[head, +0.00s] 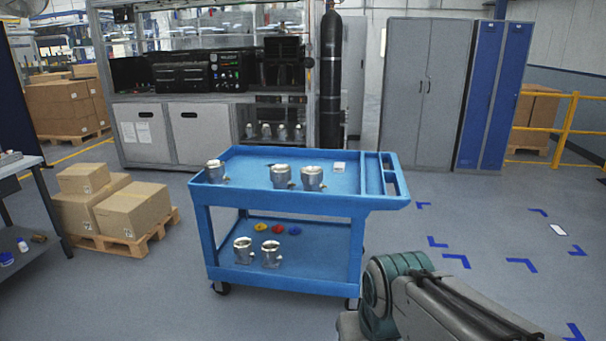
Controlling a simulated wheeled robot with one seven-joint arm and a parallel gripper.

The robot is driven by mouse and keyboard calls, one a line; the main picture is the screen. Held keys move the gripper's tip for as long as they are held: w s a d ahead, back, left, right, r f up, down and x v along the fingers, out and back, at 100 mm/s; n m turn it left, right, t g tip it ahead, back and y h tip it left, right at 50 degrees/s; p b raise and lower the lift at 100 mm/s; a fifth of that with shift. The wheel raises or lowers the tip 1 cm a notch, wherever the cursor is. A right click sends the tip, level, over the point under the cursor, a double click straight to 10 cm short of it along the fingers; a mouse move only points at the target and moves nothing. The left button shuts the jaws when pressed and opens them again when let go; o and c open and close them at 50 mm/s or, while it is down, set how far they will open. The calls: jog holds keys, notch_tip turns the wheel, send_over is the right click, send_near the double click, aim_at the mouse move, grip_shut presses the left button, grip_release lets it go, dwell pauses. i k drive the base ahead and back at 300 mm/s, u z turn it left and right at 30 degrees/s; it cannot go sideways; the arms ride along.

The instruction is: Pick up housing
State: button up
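Three silver metal housings stand on the top shelf of a blue cart (250,188). One housing (216,171) is at the left corner, and two more, a middle housing (281,176) and a right housing (312,178), stand close together near the front edge. Two further housings, a left one (243,250) and a right one (271,254), stand on the cart's lower shelf. My arm shows at the bottom right, apart from the cart. My gripper is not in view.
Several similar metal parts (282,131) sit in the workbench behind the cart. Cardboard boxes (132,209) stand on a pallet at left. Red, yellow and blue discs lie on the lower shelf. Floor right of the cart is open, with blue corner marks (456,260).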

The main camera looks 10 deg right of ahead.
aim_at(312, 177)
jog(key=u, duration=0.05)
jog(key=i, duration=2)
jog(key=z, duration=0.4)
jog(key=i, duration=1.05)
jog(key=z, duration=0.2)
